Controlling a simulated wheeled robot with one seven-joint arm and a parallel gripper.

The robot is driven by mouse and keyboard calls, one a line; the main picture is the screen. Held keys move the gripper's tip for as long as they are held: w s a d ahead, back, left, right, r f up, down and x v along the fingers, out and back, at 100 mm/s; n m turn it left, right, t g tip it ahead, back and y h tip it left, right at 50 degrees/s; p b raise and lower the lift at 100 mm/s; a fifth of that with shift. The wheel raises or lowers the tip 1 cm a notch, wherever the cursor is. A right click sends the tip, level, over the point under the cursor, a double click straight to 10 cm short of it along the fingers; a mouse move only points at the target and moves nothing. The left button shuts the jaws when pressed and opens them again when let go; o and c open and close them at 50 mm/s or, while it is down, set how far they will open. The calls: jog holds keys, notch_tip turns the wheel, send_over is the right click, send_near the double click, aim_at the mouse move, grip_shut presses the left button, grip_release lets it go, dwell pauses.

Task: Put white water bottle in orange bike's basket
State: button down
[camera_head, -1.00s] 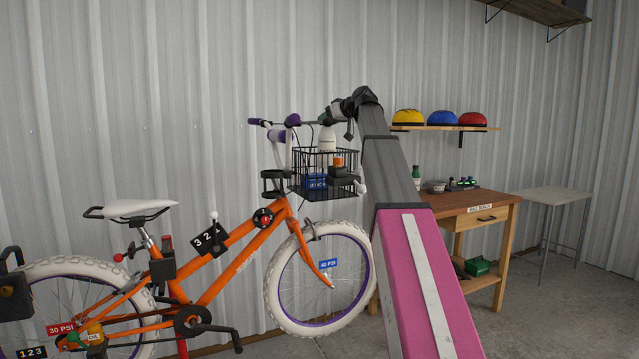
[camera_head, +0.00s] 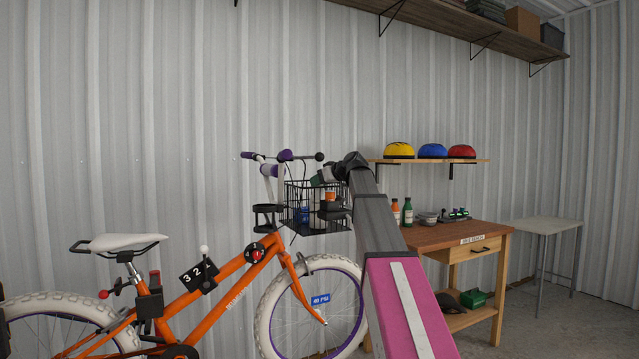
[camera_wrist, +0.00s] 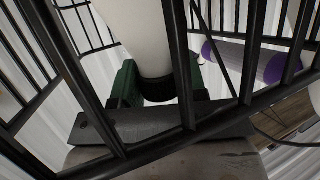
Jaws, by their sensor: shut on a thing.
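The white water bottle (camera_head: 314,197) is down inside the black wire basket (camera_head: 289,222) on the front of the orange bike (camera_head: 233,276). My gripper (camera_head: 325,175) is at the basket's top, with the bottle below it. In the wrist view, green-padded fingers (camera_wrist: 158,88) are shut around the dark end of the white bottle (camera_wrist: 135,28). Dark basket bars (camera_wrist: 180,65) cross in front of the fingers and bottle. Whether the bottle touches the basket floor is hidden.
The basket also holds a blue item (camera_head: 302,214) and an orange-and-dark item (camera_head: 330,194). The purple-gripped handlebar (camera_head: 285,156) is close on the left. A wooden workbench (camera_head: 440,236) and helmet shelf (camera_head: 425,161) stand to the right.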

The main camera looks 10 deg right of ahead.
jog(key=c, duration=0.7)
grip_release()
jog(key=shift+o, duration=0.2)
jog(key=v, duration=1.2)
